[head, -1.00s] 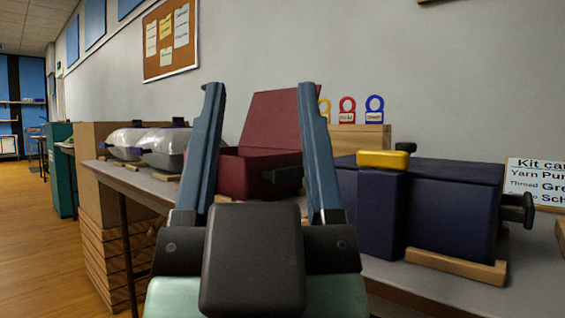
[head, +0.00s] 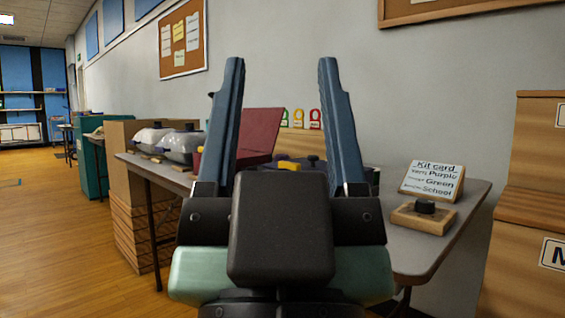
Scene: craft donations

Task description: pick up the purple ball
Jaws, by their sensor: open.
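I see no purple ball in the head view. My gripper (head: 281,62) is open and empty, its two blue fingers pointing up in front of the table.
A grey table (head: 467,200) runs along the wall. A wooden block with a black knob (head: 424,215) sits near its right end. Clear-domed containers (head: 180,143) stand at the far left end. Wooden boxes (head: 532,190) stand at the right. The floor (head: 75,230) at left is free.

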